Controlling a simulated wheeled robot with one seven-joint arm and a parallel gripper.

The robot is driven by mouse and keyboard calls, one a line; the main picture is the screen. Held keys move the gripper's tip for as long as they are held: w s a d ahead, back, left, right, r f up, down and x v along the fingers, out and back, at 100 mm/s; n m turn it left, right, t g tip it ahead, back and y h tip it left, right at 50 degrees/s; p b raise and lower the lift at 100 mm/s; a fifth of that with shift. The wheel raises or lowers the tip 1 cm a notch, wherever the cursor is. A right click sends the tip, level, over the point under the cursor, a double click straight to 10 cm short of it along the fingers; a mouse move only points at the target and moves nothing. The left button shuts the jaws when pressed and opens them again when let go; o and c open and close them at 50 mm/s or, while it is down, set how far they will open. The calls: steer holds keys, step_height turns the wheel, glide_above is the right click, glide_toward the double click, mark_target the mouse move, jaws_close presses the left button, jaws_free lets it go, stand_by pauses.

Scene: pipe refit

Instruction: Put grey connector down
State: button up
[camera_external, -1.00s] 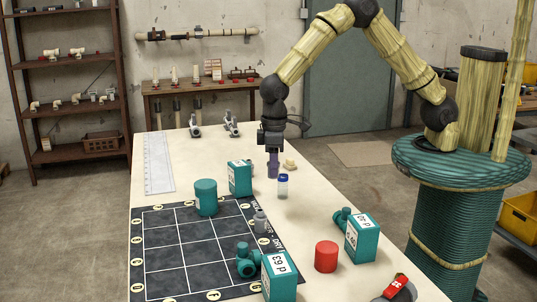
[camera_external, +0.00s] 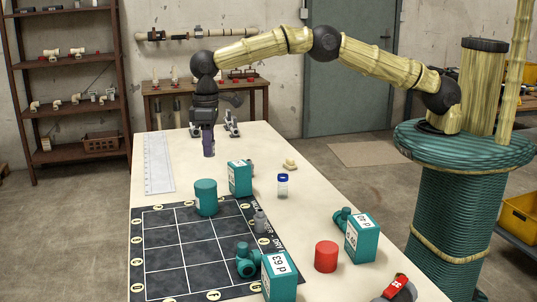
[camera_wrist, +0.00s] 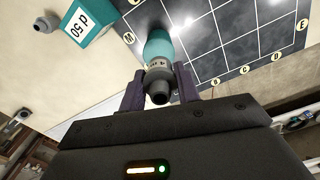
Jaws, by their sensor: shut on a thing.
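My gripper (camera_external: 208,150) is above the far part of the table, beyond the teal cylinder and the ruler's right side. In the wrist view its purple fingers (camera_wrist: 160,88) are shut on a grey connector (camera_wrist: 158,86), with its dark open end toward the camera. The connector cannot be made out in the external view. The teal cylinder (camera_external: 205,197) stands at the mat's far edge; in the wrist view it shows (camera_wrist: 158,45) behind the connector. A second grey fitting (camera_external: 260,220) stands at the mat's right edge.
The black grid mat (camera_external: 150,255) covers the near left. A ruler (camera_external: 158,165) lies at left. The d 50 box (camera_external: 240,178), vial (camera_external: 283,186), beige piece (camera_external: 290,164), red cylinder (camera_external: 326,256) and teal boxes stand around. Metal clamps (camera_external: 232,125) are at the back.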

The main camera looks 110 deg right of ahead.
steer(key=shift+w+d+r+p, duration=0.5)
steer(key=shift+w+d+r, duration=0.1)
steer(key=shift+w+r, duration=0.2)
steer(key=p, duration=0.1)
glide_above(205, 183)
steer(key=shift+f, duration=3.15)
steer(key=shift+f+p, duration=0.55)
steer(key=shift+f, duration=1.3)
steer(key=shift+f, duration=0.1)
steer(key=shift+f, duration=0.15)
steer(key=o, duration=1)
steer(key=shift+c, duration=0.2)
